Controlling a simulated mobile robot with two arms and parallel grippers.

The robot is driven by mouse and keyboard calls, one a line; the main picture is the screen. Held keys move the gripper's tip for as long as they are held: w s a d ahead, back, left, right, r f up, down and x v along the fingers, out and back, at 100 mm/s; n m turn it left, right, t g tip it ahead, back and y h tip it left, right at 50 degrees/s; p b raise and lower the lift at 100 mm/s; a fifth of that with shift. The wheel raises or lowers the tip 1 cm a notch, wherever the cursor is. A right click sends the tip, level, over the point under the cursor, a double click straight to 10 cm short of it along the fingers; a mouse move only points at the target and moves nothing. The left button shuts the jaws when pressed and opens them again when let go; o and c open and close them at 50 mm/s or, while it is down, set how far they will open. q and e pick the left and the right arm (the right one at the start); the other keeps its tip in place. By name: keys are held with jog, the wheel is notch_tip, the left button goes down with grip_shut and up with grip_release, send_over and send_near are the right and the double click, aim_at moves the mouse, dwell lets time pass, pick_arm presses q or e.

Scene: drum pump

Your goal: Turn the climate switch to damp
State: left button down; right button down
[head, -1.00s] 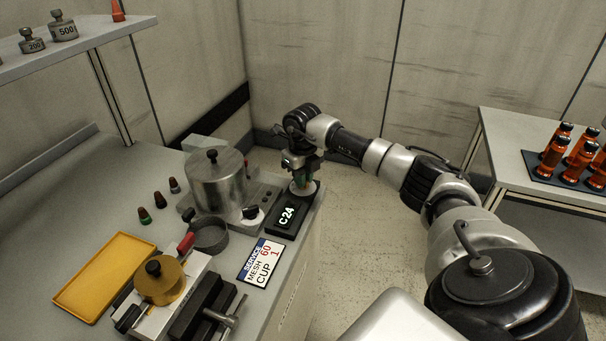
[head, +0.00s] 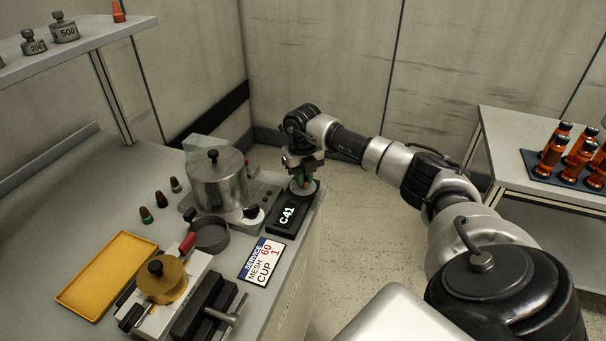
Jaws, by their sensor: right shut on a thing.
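I see no label reading climate or damp. A black knob on a white round dial (head: 253,212) sits at the front of the base of a metal cylinder; I cannot tell whether it is the climate switch. My right gripper (head: 302,184) is away from that knob, over the round pan (head: 312,187) of a black device with a lit display (head: 287,215) reading "C41". It is shut on a small greenish thing (head: 301,181), mostly hidden by the fingers. My left gripper is out of view.
The lidded metal cylinder (head: 218,180) stands left of the knob. A dark round dish (head: 211,236), a service card (head: 262,262), a yellow tray (head: 108,274) and a brass pot (head: 162,281) share the bench. Orange bottles (head: 579,157) stand on a side table.

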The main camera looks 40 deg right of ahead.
jog(key=c, duration=1.2)
grip_release()
jog(key=shift+o, duration=0.2)
jog(key=shift+r, duration=0.1)
notch_tip(320, 180, up, 11)
jog(key=b, duration=0.1)
jog(key=shift+f, duration=0.25)
